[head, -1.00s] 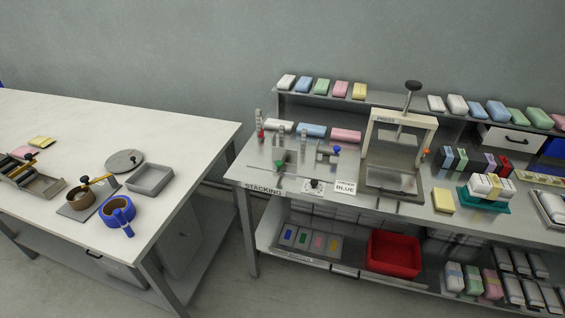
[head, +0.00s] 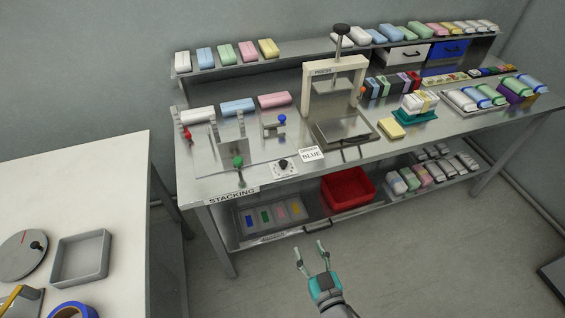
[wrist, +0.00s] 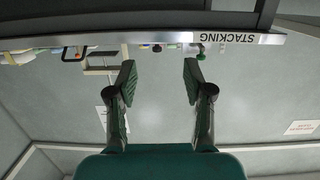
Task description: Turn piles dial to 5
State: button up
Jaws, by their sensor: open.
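The piles dial is likely the small black knob (head: 283,164) on a white plate at the front edge of the stacking bench, in the head view; its numbers are too small to read. The bench bears a "STACKING" label (head: 232,195), which also shows upside down in the wrist view (wrist: 237,38). My gripper (head: 312,254) is open and empty, in front of the bench and apart from it, lower in the picture than the dial. In the wrist view my gripper's fingers (wrist: 158,82) are spread with nothing between them.
A "BLUE" card (head: 312,155) stands right of the dial, and a green-knobbed lever (head: 238,161) left of it. The press (head: 334,88) stands behind. A red bin (head: 347,190) sits on the lower shelf. A white table (head: 110,190) is at left. Floor before the bench is clear.

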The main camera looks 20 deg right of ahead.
aim_at(284, 166)
jog(key=w+r, duration=0.2)
jog(key=w, duration=0.7)
jog(key=w+d+r+m+t+h, duration=0.1)
jog(key=w+r, duration=0.1)
jog(key=w, duration=0.7)
jog(key=w+r+h, duration=0.1)
jog(key=w, duration=0.8)
jog(key=shift+w+d+r+m, duration=0.2)
jog(key=shift+r+m, duration=0.2)
grip_shut()
